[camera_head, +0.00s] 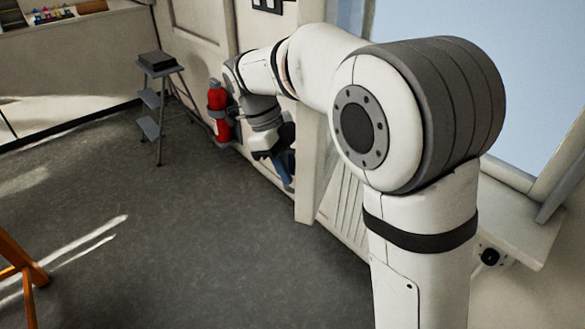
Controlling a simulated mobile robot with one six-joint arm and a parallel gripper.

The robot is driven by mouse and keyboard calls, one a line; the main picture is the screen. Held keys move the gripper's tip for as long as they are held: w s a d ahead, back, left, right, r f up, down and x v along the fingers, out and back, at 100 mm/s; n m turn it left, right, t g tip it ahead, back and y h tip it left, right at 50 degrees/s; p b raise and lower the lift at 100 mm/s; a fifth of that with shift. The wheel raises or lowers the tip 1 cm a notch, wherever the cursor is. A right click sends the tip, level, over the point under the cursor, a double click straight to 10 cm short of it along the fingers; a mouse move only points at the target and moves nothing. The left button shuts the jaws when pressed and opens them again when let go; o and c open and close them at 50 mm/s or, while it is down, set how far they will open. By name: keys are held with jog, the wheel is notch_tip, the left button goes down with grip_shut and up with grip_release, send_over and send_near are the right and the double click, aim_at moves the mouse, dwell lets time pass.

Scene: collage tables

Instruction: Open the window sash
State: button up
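The window (475,75) fills the upper right, with pale blue panes behind my arm. A pale frame piece (560,165) runs up its right side. My arm hides much of the window, and I cannot tell whether the sash is open or shut. My gripper (275,165) hangs low at the far end of the arm, left of the window and apart from it. It is in front of the wall, just right of the red fire extinguisher (218,112). It is small and dark here, and its fingers cannot be made out. A blue shape (283,172) shows beside it.
A sill (515,225) juts out below the window, with a ribbed white radiator (345,205) under it. A grey step stool (160,100) stands by the back wall. An orange wooden leg (22,262) is at the left edge. The grey floor between is clear.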

jog(key=v, duration=0.7)
jog(key=shift+r, duration=0.15)
jog(key=shift+c, duration=0.4)
